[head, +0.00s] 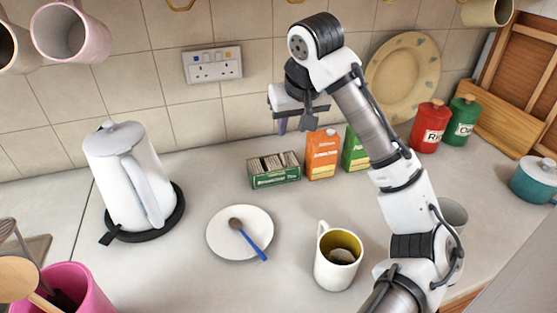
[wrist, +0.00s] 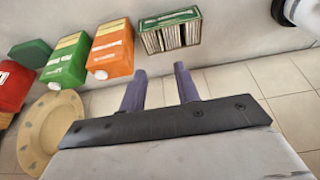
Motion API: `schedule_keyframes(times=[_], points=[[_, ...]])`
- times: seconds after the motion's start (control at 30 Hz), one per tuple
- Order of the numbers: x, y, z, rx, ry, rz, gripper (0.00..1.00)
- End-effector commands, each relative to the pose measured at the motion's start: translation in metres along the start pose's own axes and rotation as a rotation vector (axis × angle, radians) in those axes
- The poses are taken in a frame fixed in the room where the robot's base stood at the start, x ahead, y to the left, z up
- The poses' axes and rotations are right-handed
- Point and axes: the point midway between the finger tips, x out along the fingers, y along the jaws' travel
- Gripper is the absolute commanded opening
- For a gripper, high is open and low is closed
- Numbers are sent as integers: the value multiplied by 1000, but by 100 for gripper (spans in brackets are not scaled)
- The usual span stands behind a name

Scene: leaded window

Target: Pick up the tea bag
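The tea bags (head: 270,161) stand in a row inside a small green box (head: 277,181) on the counter, against the back wall. In the wrist view the tea bags (wrist: 171,37) show as several pale packets in the green box (wrist: 168,15), beyond the fingertips. My gripper (head: 294,123) is above the counter, above and slightly right of the box in the head view. In the wrist view my gripper (wrist: 160,70) has its two purple fingers apart, with nothing between them.
An orange carton (head: 322,158) and a green carton (head: 355,152) stand right of the box. A white kettle (head: 125,170) is at the left. A white plate (head: 228,222) with a spoon and a mug (head: 337,270) stand in front. Bare counter lies between them.

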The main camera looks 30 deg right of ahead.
Motion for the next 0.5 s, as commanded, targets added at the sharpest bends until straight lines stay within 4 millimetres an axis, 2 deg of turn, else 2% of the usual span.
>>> schedule_keyframes(times=[0.03, 0.2, 0.33, 0.5], points=[[11, -2, 0, -2, -3, -6, 32], [44, -1, 0, -1, -3, -3, 32], [60, -1, -1, -1, -1, -1, 32], [70, -1, -1, -1, -1, -1, 32]])
